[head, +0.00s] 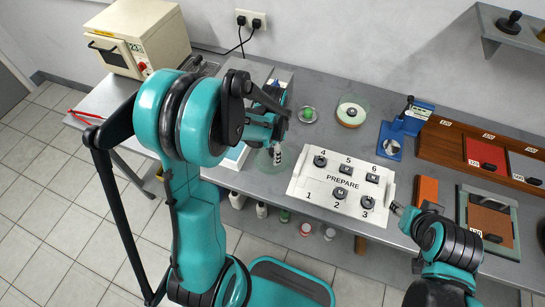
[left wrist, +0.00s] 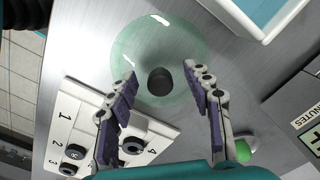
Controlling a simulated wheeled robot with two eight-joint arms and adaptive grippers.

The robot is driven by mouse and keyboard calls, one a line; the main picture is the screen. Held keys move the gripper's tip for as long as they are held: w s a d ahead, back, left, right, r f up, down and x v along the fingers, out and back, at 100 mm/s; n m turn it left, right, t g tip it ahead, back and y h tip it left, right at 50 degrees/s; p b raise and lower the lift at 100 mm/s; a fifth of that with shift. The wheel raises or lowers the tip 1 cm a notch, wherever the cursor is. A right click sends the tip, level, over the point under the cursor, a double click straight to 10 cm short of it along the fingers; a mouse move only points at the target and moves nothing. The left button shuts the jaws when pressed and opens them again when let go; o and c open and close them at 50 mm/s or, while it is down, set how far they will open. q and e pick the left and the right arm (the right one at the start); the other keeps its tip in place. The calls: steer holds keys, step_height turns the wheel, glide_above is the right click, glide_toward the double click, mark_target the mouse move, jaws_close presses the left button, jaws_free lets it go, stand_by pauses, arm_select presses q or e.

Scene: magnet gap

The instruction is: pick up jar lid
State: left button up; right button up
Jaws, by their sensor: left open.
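The jar lid (left wrist: 138,48) is a clear, greenish glass disc with a dark round knob (left wrist: 160,82), lying on the grey bench. In the head view the lid (head: 270,166) is partly hidden behind my left gripper (head: 277,152). My left gripper (left wrist: 163,76) is open and empty above the lid, its fingers on either side of the knob in the left wrist view. I cannot tell its exact height or whether it touches the lid. My right gripper (head: 397,208) is by the white tray's right end; its jaws are not clear.
A white tray (head: 343,183) marked PREPARE holds several dark-knobbed pieces, right of the lid. A small green-topped piece (head: 308,114) and a glass dish (head: 352,112) stand behind. A blue stand (head: 392,140) and wooden racks (head: 460,146) are at right. An oven-like box (head: 137,38) stands back left.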

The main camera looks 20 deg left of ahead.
arm_select(q)
steer(key=shift+s+d, duration=0.1)
steer(key=shift+s, duration=0.05)
jaws_close()
steer(key=shift+f, duration=0.1)
